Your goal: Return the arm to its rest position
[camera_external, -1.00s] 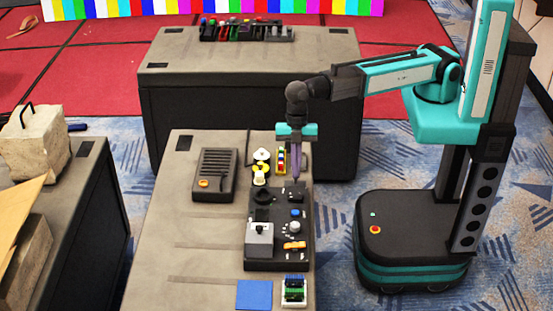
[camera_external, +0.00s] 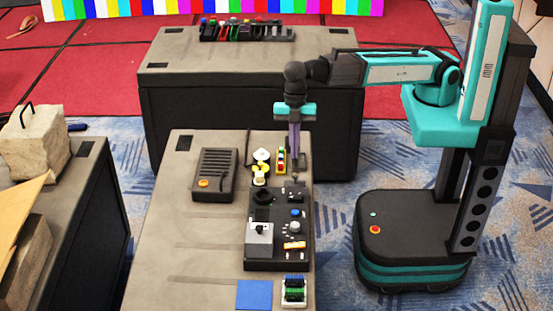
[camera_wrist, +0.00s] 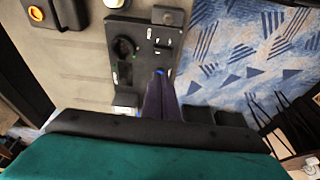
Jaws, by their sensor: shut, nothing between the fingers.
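My arm reaches left from my column over the near table. My gripper (camera_external: 294,166) points straight down above the far end of the black control panel (camera_external: 272,263). Its purple fingers are together with nothing between them. In the wrist view the gripper (camera_wrist: 163,76) also shows shut, with its fingertips over the right edge of the panel (camera_wrist: 140,27). I cannot tell exactly how high the tips are above the panel.
Beside the panel are a dark slatted box (camera_external: 214,174), yellow-and-white pieces (camera_external: 261,158), a small coloured strip (camera_external: 281,160), a blue square (camera_external: 254,295) and a green-and-white block (camera_external: 293,291). A far table (camera_external: 180,60) holds a rack of coloured items (camera_external: 245,30).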

